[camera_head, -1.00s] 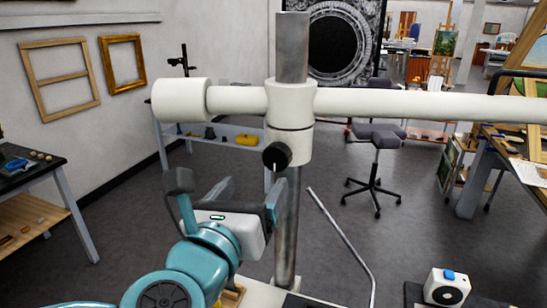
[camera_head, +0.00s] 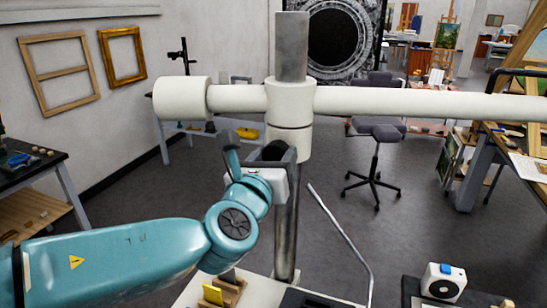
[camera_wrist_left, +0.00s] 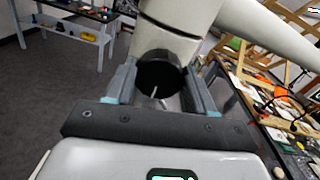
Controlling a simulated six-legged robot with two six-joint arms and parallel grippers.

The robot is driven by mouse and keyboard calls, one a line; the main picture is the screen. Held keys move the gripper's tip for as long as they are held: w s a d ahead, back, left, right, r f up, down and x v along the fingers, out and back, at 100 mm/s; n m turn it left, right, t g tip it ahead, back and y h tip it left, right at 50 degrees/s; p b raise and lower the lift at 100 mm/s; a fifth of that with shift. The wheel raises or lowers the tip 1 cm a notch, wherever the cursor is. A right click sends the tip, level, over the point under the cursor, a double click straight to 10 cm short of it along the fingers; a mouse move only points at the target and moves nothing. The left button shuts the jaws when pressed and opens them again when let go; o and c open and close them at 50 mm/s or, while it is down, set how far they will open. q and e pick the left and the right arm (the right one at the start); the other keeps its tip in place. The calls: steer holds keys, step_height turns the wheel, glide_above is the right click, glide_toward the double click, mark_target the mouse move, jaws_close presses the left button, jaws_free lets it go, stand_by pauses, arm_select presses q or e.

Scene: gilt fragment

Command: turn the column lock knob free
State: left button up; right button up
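The column lock knob (camera_head: 278,151) is black and round, on the front of the white collar (camera_head: 290,105) around the grey column (camera_head: 291,45). In the left wrist view the knob (camera_wrist_left: 160,75) has a pale line on its face. My left gripper (camera_head: 271,158) is at the knob, with one finger on either side of it. The fingers (camera_wrist_left: 160,84) look close to the knob's sides in the wrist view; whether they press on it I cannot tell. The gripper hides the knob's lower part in the head view. My right gripper is not in view.
A long white horizontal tube (camera_head: 430,106) crosses the column at the collar. A bent thin rod (camera_head: 342,233) stands right of the column. A small white box with a blue top (camera_head: 441,282) is at the lower right. A swivel chair (camera_head: 376,160) stands behind.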

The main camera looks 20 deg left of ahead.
arm_select(q)
steer(key=c, duration=0.3)
steer(key=shift+f+n+b, duration=0.2)
steer(key=shift+n+b, duration=0.5)
steer(key=shift+b, duration=0.45)
steer(key=n+b, duration=0.4)
steer(key=shift+b, duration=0.35)
steer(key=n+b, duration=0.4)
steer(key=n, duration=0.1)
steer(key=shift+a, duration=0.1)
steer(key=shift+r+n+g+h+b, duration=0.15)
steer(key=shift+n+g+h+b, duration=0.2)
steer(key=shift+n+b, duration=1.3)
steer(key=shift+n, duration=0.55)
